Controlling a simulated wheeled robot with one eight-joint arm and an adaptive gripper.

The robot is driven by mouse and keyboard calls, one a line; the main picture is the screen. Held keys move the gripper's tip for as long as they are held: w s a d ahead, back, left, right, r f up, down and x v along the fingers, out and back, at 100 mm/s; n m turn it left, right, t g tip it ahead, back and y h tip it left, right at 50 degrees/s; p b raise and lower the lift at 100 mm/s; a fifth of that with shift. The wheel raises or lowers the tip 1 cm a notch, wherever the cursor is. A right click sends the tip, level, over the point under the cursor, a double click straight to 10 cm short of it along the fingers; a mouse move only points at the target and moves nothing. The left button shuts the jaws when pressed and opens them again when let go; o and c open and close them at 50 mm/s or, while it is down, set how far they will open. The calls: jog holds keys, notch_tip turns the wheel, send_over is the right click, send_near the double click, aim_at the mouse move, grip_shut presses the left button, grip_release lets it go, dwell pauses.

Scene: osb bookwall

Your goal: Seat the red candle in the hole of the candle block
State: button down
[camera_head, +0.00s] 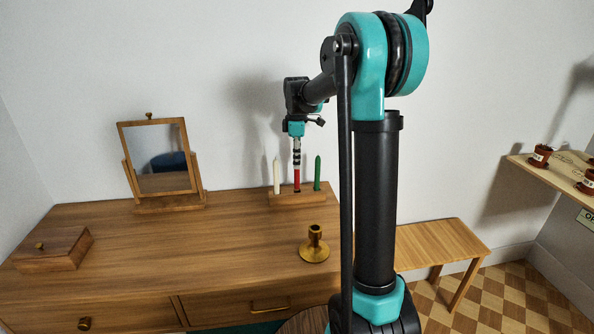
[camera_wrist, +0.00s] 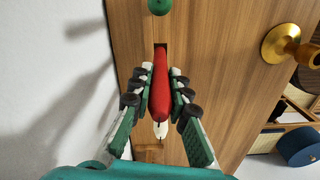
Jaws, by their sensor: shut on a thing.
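The red candle (camera_head: 297,180) is upright in my gripper (camera_head: 297,163), over the middle of the wooden candle block (camera_head: 298,200). In the wrist view, the red candle (camera_wrist: 160,85) lies between both fingers of my gripper (camera_wrist: 161,90), which are shut on it. Its far end meets a dark opening (camera_wrist: 160,46) in the wood; I cannot tell how deep it sits. A white candle (camera_head: 277,176) stands upright in the block on the left and a green candle (camera_head: 317,173) on the right.
A brass candle holder (camera_head: 314,247) stands on the desk (camera_head: 190,245) in front of the block. A mirror (camera_head: 160,160) and a wooden box (camera_head: 54,249) are at the left. The desk's middle is clear. The wall (camera_head: 220,90) is close behind the block.

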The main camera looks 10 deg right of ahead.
aim_at(297, 188)
jog(key=shift+f, duration=1.95)
jog(key=c, duration=1.5)
grip_release()
jog(key=shift+f, duration=0.1)
jog(key=shift+o, duration=0.2)
notch_tip(297, 188, up, 12)
jog(key=shift+r, duration=0.15)
jog(key=shift+s, duration=0.1)
